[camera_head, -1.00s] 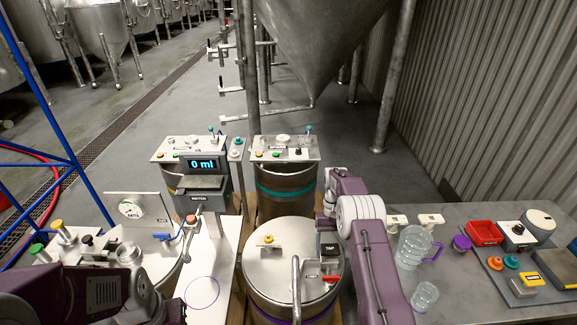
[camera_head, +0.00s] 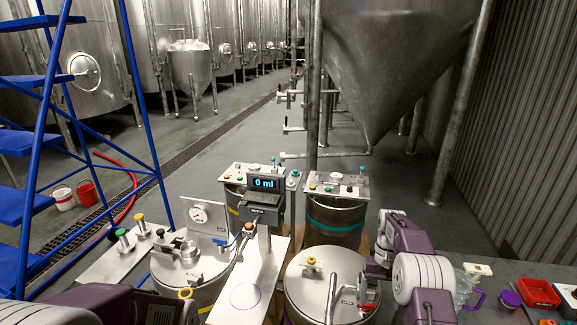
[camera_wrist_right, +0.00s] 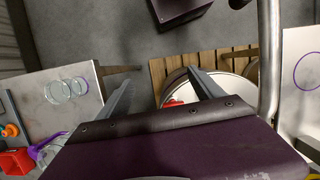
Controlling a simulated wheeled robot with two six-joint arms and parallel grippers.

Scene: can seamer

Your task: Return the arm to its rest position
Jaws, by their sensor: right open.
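My right gripper (camera_wrist_right: 160,90) shows in the right wrist view with its two fingers spread apart and nothing between them. In the head view my right arm (camera_head: 423,272) reaches in from the lower right, and its wrist end is beside the right edge of the front metal drum (camera_head: 310,283). The drum's lid carries a yellow-topped knob, a bent pipe and a small red part. My left arm (camera_head: 120,306) lies along the bottom left edge; its fingers are not visible.
A meter (camera_head: 265,190) reading 0 ml stands behind a white board (camera_head: 243,297). A grey table at right bears a red bin (camera_head: 538,293) and clear jugs. Blue stairs (camera_head: 45,150) stand at far left.

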